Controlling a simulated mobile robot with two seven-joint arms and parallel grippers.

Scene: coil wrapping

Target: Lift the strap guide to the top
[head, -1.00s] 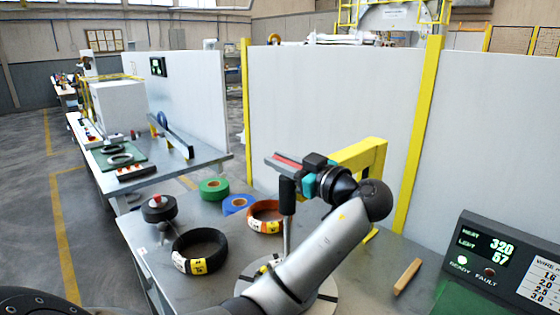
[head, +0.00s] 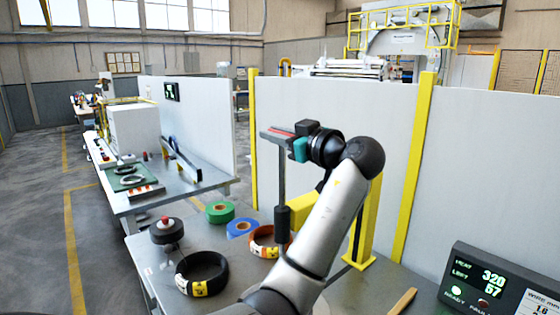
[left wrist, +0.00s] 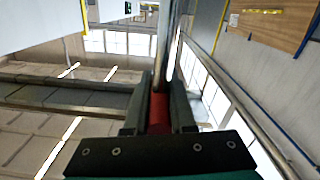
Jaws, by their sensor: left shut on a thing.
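The strap guide shows as a red piece (head: 281,131) at the top of a thin grey upright rod (head: 282,180). The rod rises from a black sleeve (head: 282,223) over the table. My left gripper (head: 274,134) is shut on the red piece, high above the table and level with the upper part of the white panel. In the left wrist view the red piece (left wrist: 160,112) sits between both fingers, with the rod running on beyond it. My arm hides the foot of the rod. My right gripper is not in view.
On the table are a black coil (head: 202,273), an orange coil (head: 262,243), green (head: 220,212) and blue (head: 242,228) tape rolls, and a dark spool (head: 167,231). A yellow post (head: 363,228) stands behind my arm. A display box (head: 495,283) is at right.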

